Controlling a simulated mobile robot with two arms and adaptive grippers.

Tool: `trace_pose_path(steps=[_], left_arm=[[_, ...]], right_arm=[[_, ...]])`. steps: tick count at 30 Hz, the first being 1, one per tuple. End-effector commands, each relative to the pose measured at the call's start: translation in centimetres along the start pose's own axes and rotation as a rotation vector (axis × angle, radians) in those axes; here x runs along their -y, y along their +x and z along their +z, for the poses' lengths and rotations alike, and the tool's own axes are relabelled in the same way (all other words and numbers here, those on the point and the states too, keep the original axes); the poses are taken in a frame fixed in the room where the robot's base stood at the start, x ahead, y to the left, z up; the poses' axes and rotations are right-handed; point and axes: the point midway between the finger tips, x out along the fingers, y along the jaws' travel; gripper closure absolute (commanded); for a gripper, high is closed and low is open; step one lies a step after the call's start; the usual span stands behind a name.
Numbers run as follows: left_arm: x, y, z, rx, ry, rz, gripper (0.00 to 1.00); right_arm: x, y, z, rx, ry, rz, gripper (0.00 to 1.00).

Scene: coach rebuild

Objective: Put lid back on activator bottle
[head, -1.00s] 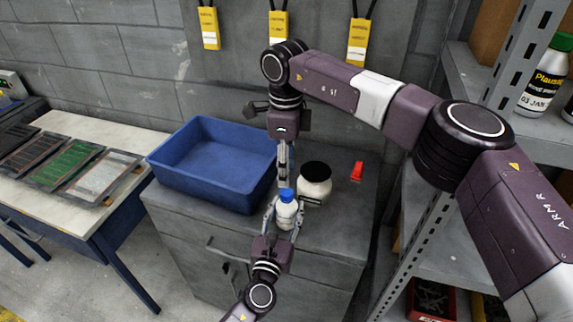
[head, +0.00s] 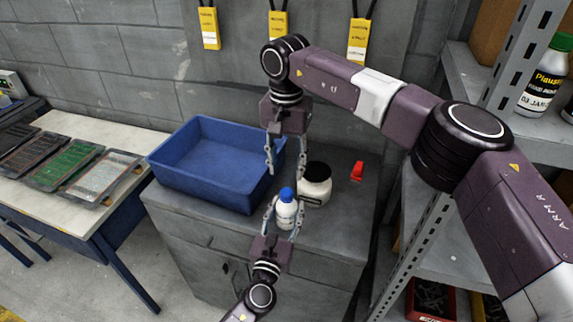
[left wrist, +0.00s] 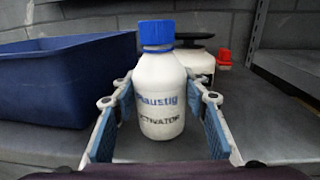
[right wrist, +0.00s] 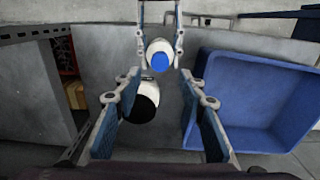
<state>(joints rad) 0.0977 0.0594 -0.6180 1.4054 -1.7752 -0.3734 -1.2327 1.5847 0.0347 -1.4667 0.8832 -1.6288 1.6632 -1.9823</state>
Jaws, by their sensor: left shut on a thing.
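The white activator bottle (head: 286,217) stands upright at the front of the grey cabinet top, its label facing the left wrist camera (left wrist: 160,108). The blue lid (head: 287,194) sits on the bottle's neck and looks level in the left wrist view (left wrist: 156,33). My left gripper (head: 286,204) is shut on the bottle's body, one finger on each side. My right gripper (head: 286,174) is open and empty above the lid, fingers pointing down. In the right wrist view the lid (right wrist: 159,59) lies just beyond its fingertips.
A white jar with a black lid (head: 315,190) stands close behind and right of the bottle. A blue bin (head: 187,184) is to the left. A small red object (head: 357,171) lies at the right. A metal shelf (head: 445,55) borders the right side.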

Motion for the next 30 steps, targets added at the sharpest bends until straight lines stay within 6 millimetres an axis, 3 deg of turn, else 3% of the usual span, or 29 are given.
trace_pose_path(steps=[11,24,30], left_arm=[[0.0,0.0,-0.1,-0.002,-0.001,-0.001,1.0],[0.0,0.0,-0.1,-0.002,-0.001,-0.001,1.0],[0.0,0.0,-0.1,-0.002,-0.001,-0.001,1.0]], right_arm=[[0.0,0.5,0.0,0.001,0.0,0.0,0.63],[0.0,6.6,0.1,0.002,0.002,0.001,0.63],[0.0,7.9,0.0,0.001,0.001,0.001,0.63]])
